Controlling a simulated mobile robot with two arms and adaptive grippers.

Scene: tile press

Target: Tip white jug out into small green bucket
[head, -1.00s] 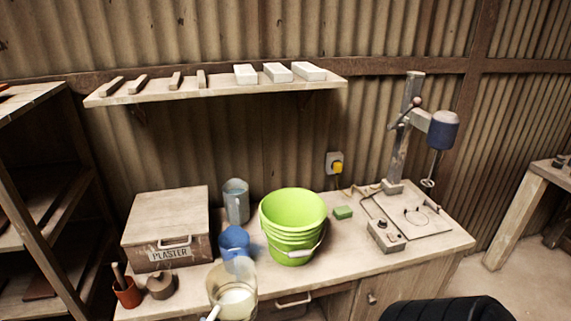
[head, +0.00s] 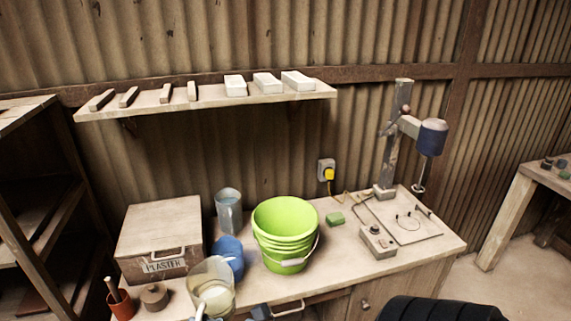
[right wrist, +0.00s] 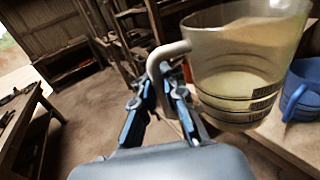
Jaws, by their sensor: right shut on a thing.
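The white jug (head: 215,296) is see-through, with a pale filling in its lower part. It is at the front edge of the bench, left of the bucket, and looks close to upright. In the right wrist view the jug (right wrist: 240,70) is beside my right gripper (right wrist: 165,88), which is shut on its pale handle. I cannot tell whether its base is clear of the bench. The lime green bucket (head: 272,250) stands upright and open on the bench, apart from the jug. My left gripper is not in view.
A blue jug (head: 232,262) stands between the white jug and the bucket. A grey-blue jug (head: 229,212) is behind. A plaster box (head: 160,235), a red pot (head: 122,306) and a green sponge (head: 335,219) are around. A drill press (head: 392,150) stands right.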

